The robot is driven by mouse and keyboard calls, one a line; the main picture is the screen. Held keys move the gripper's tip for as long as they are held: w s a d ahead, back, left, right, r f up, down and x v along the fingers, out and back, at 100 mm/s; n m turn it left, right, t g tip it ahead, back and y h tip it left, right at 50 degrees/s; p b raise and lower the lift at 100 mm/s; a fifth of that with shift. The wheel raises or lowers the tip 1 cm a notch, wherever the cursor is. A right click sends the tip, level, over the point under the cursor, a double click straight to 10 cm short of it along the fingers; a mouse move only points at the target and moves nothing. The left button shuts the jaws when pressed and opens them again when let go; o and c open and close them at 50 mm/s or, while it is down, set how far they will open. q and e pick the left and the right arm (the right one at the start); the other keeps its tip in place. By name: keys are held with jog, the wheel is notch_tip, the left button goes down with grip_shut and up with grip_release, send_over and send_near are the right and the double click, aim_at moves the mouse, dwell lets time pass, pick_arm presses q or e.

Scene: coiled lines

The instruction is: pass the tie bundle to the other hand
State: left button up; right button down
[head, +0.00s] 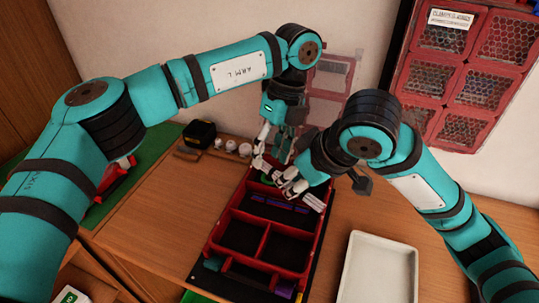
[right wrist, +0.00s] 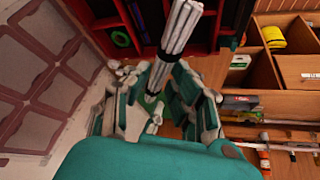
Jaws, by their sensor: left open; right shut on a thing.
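The tie bundle (head: 314,202) is a sheaf of thin white strips with a dark band, seen clearly in the right wrist view (right wrist: 180,32). My right gripper (head: 290,183) is shut on it above the far part of the red tray; one end sticks out beyond the fingers, which also show in the right wrist view (right wrist: 160,98). My left gripper (head: 272,150) is open, pointing down just behind and above my right gripper. The two grippers are close together; whether the left fingers touch the bundle cannot be told.
The red divided tray (head: 213,243) stands below, with a blue-purple item (head: 280,202) in one compartment. An empty white tray (head: 345,270) lies to the right. A black-and-yellow case (head: 199,133) and small white cylinders (head: 231,146) stand left of the grippers.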

pick_arm(q)
jog(key=shift+a+f, duration=0.1)
jog(key=shift+f, duration=0.4)
grip_shut()
pick_arm(e)
jog(key=c, duration=1)
grip_release()
jog(key=shift+c, duration=0.2)
pick_arm(q)
jog(key=shift+s, duration=0.1)
